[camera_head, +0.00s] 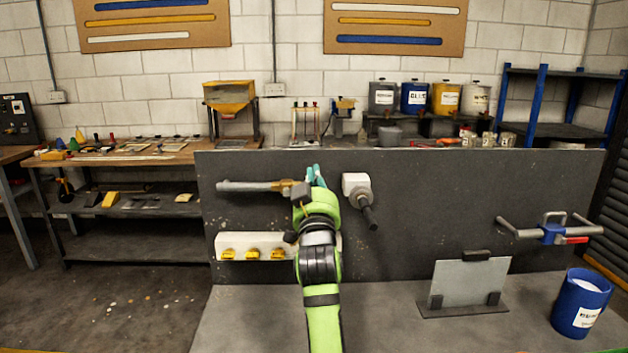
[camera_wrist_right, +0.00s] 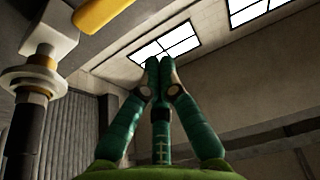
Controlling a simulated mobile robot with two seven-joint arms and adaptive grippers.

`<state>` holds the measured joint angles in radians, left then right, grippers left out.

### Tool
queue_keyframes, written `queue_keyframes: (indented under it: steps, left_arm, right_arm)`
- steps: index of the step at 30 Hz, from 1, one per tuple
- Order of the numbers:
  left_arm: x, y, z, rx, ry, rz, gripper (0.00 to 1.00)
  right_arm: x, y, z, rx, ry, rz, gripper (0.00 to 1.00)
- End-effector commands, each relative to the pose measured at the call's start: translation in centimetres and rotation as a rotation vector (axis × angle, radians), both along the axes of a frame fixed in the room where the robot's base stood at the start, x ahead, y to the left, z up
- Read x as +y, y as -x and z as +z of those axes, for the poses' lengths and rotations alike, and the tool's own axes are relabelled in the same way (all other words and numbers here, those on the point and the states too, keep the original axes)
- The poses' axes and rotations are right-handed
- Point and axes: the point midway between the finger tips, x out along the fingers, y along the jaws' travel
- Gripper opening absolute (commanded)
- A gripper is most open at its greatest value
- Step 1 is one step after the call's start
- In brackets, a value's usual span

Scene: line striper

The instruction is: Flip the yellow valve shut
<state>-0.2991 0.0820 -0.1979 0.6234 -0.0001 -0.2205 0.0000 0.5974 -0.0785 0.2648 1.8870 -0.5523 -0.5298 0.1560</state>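My right gripper (camera_head: 316,174) is up at the dark upright panel, beside a grey pipe (camera_head: 245,186) with a brass-coloured valve body (camera_head: 299,190). My green arm and wrist cover part of that area, and I cannot make out the valve's yellow lever in the head view. In the right wrist view the teal fingers (camera_wrist_right: 160,68) meet at their tips with nothing visible between them. A yellow rounded bar (camera_wrist_right: 100,12) shows at the upper left there, apart from the fingers; I cannot tell whether it is the valve's lever. My left gripper is not in view.
A white box with a black handle (camera_head: 357,184) is just right of my gripper. A white strip with yellow pieces (camera_head: 233,243) is below left. A blue-and-red valve on a pipe (camera_head: 553,232), a grey plate (camera_head: 468,281) and a blue bucket (camera_head: 578,303) stand at the right.

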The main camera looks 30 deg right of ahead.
Motion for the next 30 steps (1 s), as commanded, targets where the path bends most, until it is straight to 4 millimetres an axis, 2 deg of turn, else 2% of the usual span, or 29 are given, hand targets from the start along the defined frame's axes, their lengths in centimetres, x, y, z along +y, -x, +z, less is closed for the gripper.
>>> queue_keyframes:
  steps: [1, 4, 6, 12, 26, 30]
  left_arm:
    - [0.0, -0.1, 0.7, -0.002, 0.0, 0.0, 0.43]
    - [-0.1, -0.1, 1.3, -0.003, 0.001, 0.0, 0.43]
    - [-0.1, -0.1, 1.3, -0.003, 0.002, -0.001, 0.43]
    - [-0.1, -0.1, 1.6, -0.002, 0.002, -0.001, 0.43]
    - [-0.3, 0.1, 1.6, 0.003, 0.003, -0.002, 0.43]
    - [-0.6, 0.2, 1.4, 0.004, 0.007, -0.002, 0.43]
  right_arm:
    - [-0.6, -0.9, 0.8, 0.0, 0.001, -0.001, 0.0]
    - [-1.5, -2.3, 1.3, 0.001, 0.0, -0.001, 0.0]
    - [-1.3, -2.1, -0.8, 0.007, -0.003, 0.001, 0.0]
    - [-1.2, -2.0, -2.7, 0.001, -0.001, 0.0, 0.0]
    - [-1.3, -2.0, -3.2, -0.001, -0.001, -0.001, 0.0]
    - [-2.1, -2.0, -3.4, -0.01, -0.017, -0.002, 0.0]
